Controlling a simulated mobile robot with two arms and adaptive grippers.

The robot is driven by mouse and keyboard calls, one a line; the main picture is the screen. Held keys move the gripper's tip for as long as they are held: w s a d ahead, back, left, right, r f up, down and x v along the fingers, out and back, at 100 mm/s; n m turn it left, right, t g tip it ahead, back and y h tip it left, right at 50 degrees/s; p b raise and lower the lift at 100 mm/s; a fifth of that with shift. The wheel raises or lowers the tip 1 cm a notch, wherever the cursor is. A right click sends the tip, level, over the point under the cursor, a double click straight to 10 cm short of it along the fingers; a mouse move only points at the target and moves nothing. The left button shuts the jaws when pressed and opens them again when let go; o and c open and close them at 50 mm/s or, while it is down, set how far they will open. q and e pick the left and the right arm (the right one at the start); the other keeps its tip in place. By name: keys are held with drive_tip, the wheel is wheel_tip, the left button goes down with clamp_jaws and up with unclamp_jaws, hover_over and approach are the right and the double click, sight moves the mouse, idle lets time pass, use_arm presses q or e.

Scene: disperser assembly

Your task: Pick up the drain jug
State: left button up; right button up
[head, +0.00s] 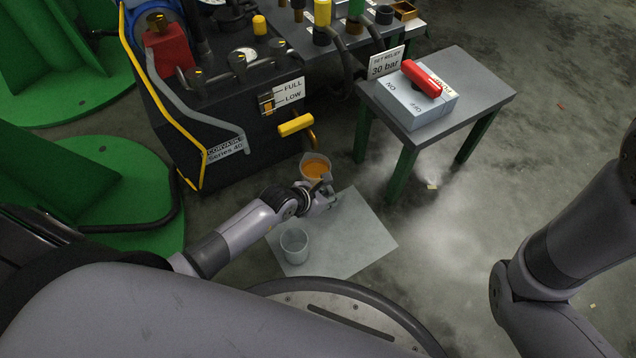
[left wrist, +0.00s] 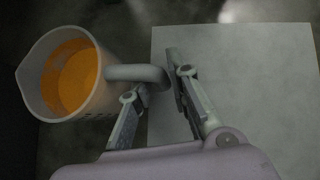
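The drain jug (head: 312,170) is a translucent white jug holding orange liquid, beside the dark machine and below its yellow tap. In the left wrist view the jug (left wrist: 45,88) is at the left, with its spout to the left and its handle (left wrist: 135,73) to the right. My left gripper (head: 330,190) is at the handle. In the left wrist view its fingers (left wrist: 158,80) lie on either side of the handle's outer bar, close against it. The handle hides part of one finger. I cannot tell whether the jug's base touches the floor. My right gripper is outside the views.
A clear empty beaker (head: 294,246) stands on a pale mat (head: 355,235). The machine (head: 235,150) with its yellow tap (head: 296,125) is close behind the jug. A grey table (head: 480,95) with a red-handled box (head: 415,103) stands at right. Floor at right is open.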

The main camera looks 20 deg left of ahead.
use_arm(q)
drive_tip(key=b+x, duration=0.3)
drive_tip(key=x, duration=0.1)
drive_tip(key=shift+d, duration=0.1)
drive_tip(key=shift+w, duration=0.1)
drive_tip(key=shift+c, duration=0.5)
clamp_jaws()
drive_tip(key=shift+w+r, duration=0.1)
drive_tip(key=shift+r, duration=0.05)
